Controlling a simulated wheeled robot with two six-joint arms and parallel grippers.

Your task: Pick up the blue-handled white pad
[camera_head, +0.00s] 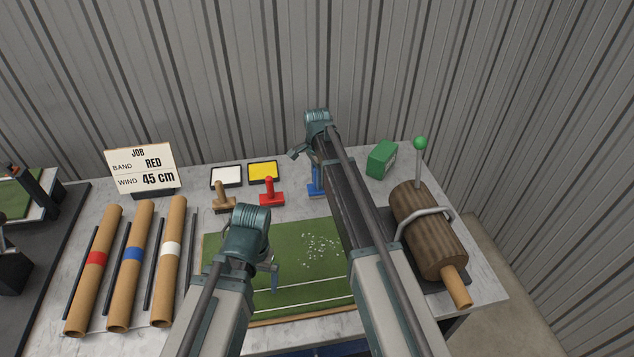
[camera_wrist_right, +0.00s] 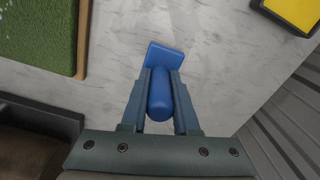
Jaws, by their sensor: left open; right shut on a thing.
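A blue stamp-like tool (camera_head: 314,183) with an upright handle and a flat blue base is at the back middle of the table. My right gripper (camera_head: 316,158) is shut on its handle. In the right wrist view the handle (camera_wrist_right: 159,95) lies between the fingers of the right gripper (camera_wrist_right: 160,100), with the blue base (camera_wrist_right: 165,55) beyond them. No white shows on this tool; its underside is hidden. I cannot tell whether it touches the table. My left gripper (camera_head: 270,272) is open and empty above the green turf (camera_head: 320,250).
A red stamp (camera_head: 270,193) and a brown stamp (camera_head: 222,198) stand left of the blue one. Behind them lie a white pad (camera_head: 227,176) and a yellow pad (camera_head: 263,172). A green box (camera_head: 382,159) and a roller with a lever (camera_head: 428,230) are right. Banded tubes (camera_head: 132,265) lie left.

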